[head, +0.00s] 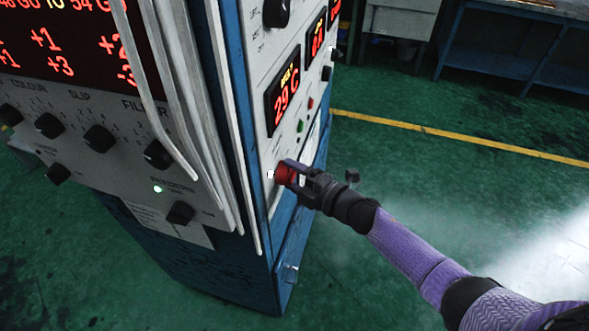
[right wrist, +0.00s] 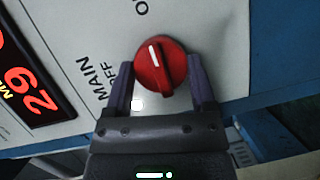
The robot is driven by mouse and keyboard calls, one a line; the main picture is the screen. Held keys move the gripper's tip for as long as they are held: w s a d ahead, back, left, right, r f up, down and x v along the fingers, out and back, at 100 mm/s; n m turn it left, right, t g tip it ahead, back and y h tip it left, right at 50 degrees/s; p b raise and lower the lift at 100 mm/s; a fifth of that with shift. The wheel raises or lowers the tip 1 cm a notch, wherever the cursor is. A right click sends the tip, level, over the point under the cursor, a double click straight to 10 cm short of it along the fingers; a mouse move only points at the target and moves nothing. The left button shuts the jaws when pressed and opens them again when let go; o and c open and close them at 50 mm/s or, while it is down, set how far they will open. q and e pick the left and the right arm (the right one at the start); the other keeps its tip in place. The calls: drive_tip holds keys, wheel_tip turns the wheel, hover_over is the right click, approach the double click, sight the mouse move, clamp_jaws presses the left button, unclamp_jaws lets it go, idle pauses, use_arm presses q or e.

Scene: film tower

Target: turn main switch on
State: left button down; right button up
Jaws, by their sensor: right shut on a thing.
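The main switch is a red round knob (right wrist: 160,65) on the light grey panel, with the words MAIN and OFF printed to its left in the right wrist view. A partly cut-off word starting with O stands above it. The white line on the knob points up and slightly left, roughly toward that upper word. My right gripper (right wrist: 161,75) is shut on the knob, one finger on each side. In the head view the red knob (head: 283,172) shows at the tip of my right gripper (head: 287,174). My left gripper is out of view.
Metal rails (head: 215,130) run down the cabinet's corner. Green floor to the right is open up to a blue bench (head: 490,62).

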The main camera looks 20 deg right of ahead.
idle(0.6)
drive_tip(key=o, duration=1.2)
drive_tip(key=p+v, duration=0.2)
drive_tip(key=v, duration=0.8)
